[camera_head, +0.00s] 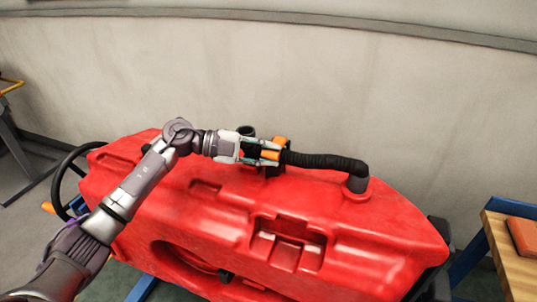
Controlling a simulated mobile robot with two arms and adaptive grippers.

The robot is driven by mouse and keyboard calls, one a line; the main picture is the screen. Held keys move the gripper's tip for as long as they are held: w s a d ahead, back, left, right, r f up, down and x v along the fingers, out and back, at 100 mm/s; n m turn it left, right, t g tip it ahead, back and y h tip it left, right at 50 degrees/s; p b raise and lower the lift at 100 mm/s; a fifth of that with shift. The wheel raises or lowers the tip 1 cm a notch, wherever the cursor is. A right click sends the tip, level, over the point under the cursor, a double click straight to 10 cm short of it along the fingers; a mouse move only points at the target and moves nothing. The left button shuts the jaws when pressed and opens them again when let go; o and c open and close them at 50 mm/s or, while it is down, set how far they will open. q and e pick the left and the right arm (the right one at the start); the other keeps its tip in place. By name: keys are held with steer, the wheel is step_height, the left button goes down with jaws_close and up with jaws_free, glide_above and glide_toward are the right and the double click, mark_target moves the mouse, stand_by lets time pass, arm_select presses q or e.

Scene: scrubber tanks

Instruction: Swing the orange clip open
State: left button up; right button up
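The orange clip (280,141) is on top of the red tank (370,228), at the left end of a black ribbed hose (325,161). My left gripper (267,152) reaches in from the left, level with the clip. Its two fingers are apart, one on the far side and one on the near side, with some orange showing between them. The fingers hide part of the clip, and I cannot tell whether they press on it. My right gripper is not in view.
The hose bends down into a dark fitting (357,184) on the tank's right. A short black pipe (246,131) stands behind my gripper. A grey wall (420,110) rises behind the tank. A wooden-topped bench (512,262) stands at the right.

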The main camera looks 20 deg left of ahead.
arm_select(q)
steer(key=shift+f, duration=0.25)
jaws_close()
